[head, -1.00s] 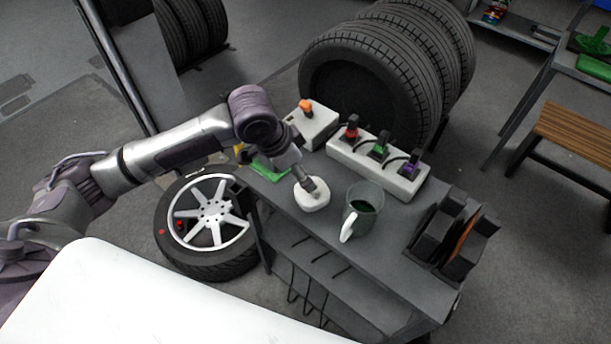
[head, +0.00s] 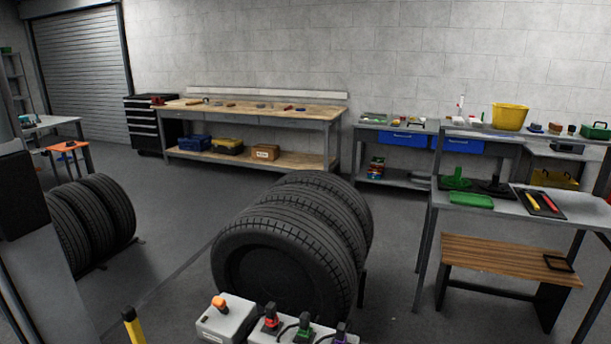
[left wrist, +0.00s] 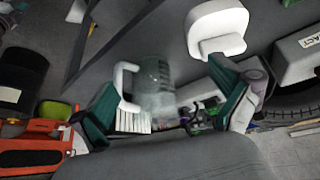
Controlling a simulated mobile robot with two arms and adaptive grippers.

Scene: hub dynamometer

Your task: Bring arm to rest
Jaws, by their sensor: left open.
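No arm or gripper of mine shows in the head view. In the left wrist view my left gripper (left wrist: 170,105) is open, its two dark green fingers spread apart with nothing clearly held between them. A translucent mug (left wrist: 158,80) with a white handle appears beyond the gap between the fingers. A rounded white piece (left wrist: 216,27) shows at the end of the right-hand finger; I cannot tell whether it touches that finger. My right gripper is in neither view.
In the head view a stack of tyres (head: 290,245) stands ahead, behind a grey box with an orange switch (head: 222,315) and several coloured plugs. More tyres (head: 92,220) stand at left. A wooden-topped workbench (head: 255,112) is along the back wall. Open floor lies between them.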

